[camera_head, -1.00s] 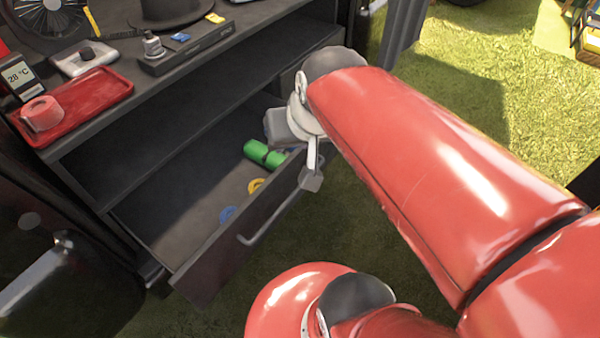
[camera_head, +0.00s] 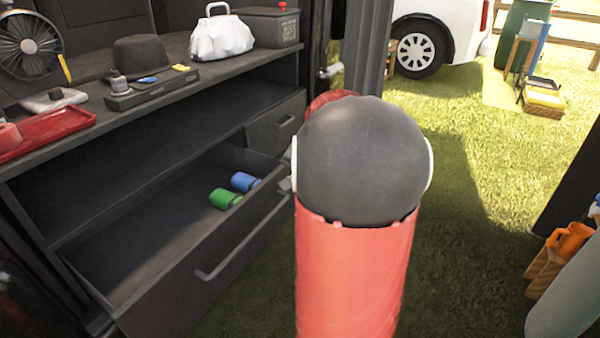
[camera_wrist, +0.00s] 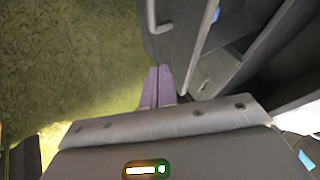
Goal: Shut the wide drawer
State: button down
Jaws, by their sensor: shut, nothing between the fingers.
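The wide drawer (camera_head: 190,285) is pulled out of the dark cabinet in the head view, with its bar handle (camera_head: 243,238) on the front. A green roll (camera_head: 224,198) and a blue roll (camera_head: 243,181) lie inside. In the wrist view, my gripper (camera_wrist: 158,70) is shut and empty. Its fingertips are close to the drawer front (camera_wrist: 172,38), near one end; I cannot tell if they touch. The drawer's handle also shows in the wrist view (camera_wrist: 151,17). My arm hides the gripper in the head view.
A smaller drawer (camera_head: 272,130) beside the wide one is shut. The cabinet top (camera_head: 215,75) holds a fan, a hat, a red tray, a white bag and a dark box. Open grass (camera_head: 480,150) lies to the right, with crates at the right edge.

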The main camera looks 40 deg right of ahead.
jog(key=w+f, duration=0.2)
jog(key=w, duration=0.2)
jog(key=shift+w+a+f, duration=0.2)
jog(key=shift+w+f, duration=0.1)
jog(key=shift+f, duration=0.1)
jog(key=shift+w+a+p, duration=0.15)
jog(key=shift+w+p, duration=0.15)
jog(key=shift+w, duration=0.3)
